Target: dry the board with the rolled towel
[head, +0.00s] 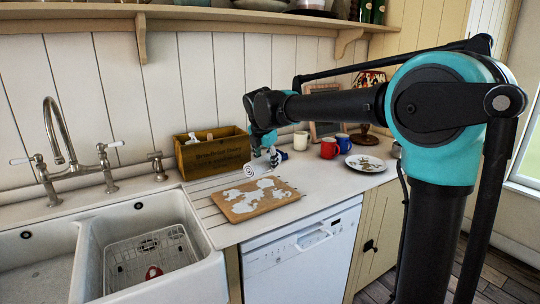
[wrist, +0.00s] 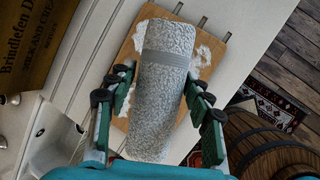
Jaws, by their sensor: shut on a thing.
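The wooden board (head: 240,209) lies flat on the counter beside the sink, with white patches spread over its top. In the wrist view the board (wrist: 127,48) shows behind the towel with white patches at both sides. In the head view the towel's spiral end (head: 250,170) shows just above the board's far edge. I cannot tell whether it touches the board. The towel hides the middle of the board in the wrist view.
A wooden crate (head: 212,156) stands behind the board. The double sink (head: 150,228) with a wire rack is to the left. Cream, red (head: 329,148) and blue mugs and a plate (head: 366,163) stand to the right. A dishwasher (head: 300,255) is below.

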